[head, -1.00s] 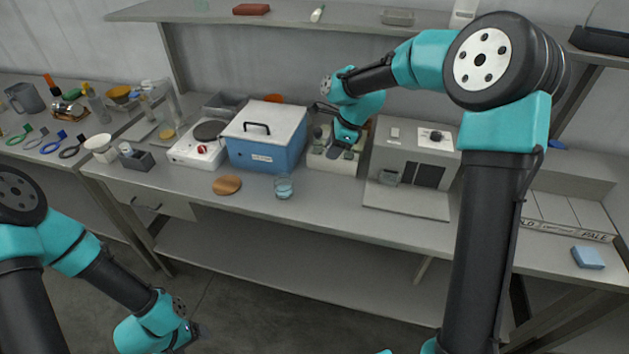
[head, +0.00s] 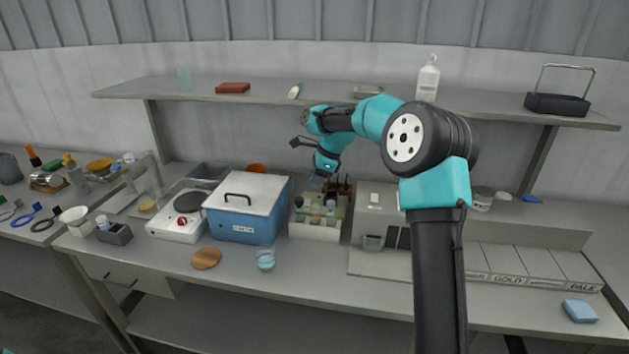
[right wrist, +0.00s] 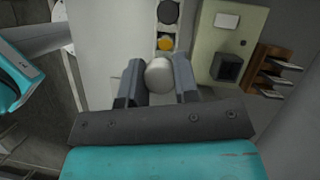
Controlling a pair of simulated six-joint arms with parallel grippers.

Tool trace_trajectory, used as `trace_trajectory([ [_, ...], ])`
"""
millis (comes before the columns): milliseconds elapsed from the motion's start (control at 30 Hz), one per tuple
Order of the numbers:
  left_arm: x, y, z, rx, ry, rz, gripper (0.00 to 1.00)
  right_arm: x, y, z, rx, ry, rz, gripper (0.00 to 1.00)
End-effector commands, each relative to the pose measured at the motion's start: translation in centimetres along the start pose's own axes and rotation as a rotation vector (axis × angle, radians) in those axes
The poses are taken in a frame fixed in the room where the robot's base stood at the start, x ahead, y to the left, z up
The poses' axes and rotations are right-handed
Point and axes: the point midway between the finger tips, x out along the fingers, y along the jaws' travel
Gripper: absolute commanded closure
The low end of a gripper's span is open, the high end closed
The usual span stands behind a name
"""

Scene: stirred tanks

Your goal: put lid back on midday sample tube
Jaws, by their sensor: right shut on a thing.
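In the head view my right gripper (head: 322,181) is over the back part of a pale green and white tube rack (head: 315,231). The right wrist view shows the right gripper (right wrist: 160,82) shut on a pale grey, round-topped lid (right wrist: 160,76). Just beyond the lid are a yellow round top (right wrist: 165,43) and a dark round top (right wrist: 168,11) in a row. I cannot tell which tube is the midday one, or whether the held lid touches a tube. My left gripper is out of view.
A blue box with a white lid (head: 247,209) stands left of the rack, and a grey machine (head: 375,231) right of it. A glass beaker (head: 265,259) and a round wooden disc (head: 206,258) are in front. A shelf (head: 330,103) runs above.

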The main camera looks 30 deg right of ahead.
Motion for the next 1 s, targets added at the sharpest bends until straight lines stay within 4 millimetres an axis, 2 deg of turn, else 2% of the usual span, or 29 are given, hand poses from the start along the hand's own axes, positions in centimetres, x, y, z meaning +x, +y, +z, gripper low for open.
trace_trajectory([
  [800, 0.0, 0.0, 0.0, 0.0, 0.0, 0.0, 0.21, 5.1, 0.0, -2.1, 0.0, 0.0, 0.001, 0.93],
  [1000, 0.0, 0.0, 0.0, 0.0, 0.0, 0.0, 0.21, 5.8, 0.0, -2.4, 0.001, 0.0, 0.001, 0.93],
])
